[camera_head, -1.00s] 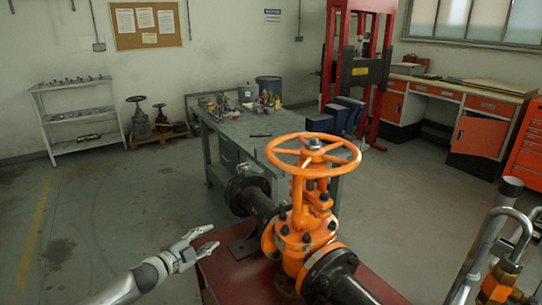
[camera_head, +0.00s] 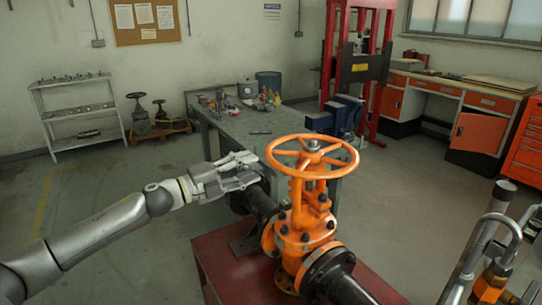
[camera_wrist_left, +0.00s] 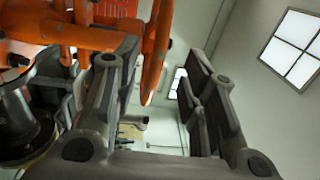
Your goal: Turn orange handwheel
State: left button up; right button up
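The orange handwheel (camera_head: 310,175) lies roughly level on top of the orange gate valve (camera_head: 303,235), at the middle of the head view. My left gripper (camera_head: 256,170) is at the left side of the wheel, its fingers pointing right towards the rim. In the left wrist view the two fingers (camera_wrist_left: 165,90) are spread wide apart. The orange rim (camera_wrist_left: 157,50) shows between them, closer to the left finger; I cannot tell whether it touches. The gripper holds nothing. My right gripper cannot be made out.
The valve sits on a red stand (camera_head: 215,262) with black flanged pipe on both sides. A green workbench (camera_head: 240,135) with small items and a blue vise (camera_head: 335,118) stands behind. Bent metal tubes (camera_head: 480,240) with an orange part rise at the lower right. Floor at left is clear.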

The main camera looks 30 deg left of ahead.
aim_at(268, 159)
pick_arm(q)
jog(key=p+x, duration=0.3)
jog(key=x, duration=0.3)
jog(key=shift+w+r, duration=0.1)
jog(key=shift+w, duration=0.1)
jog(key=shift+w+d, duration=0.35)
jog(key=shift+w, duration=0.2)
grip_shut()
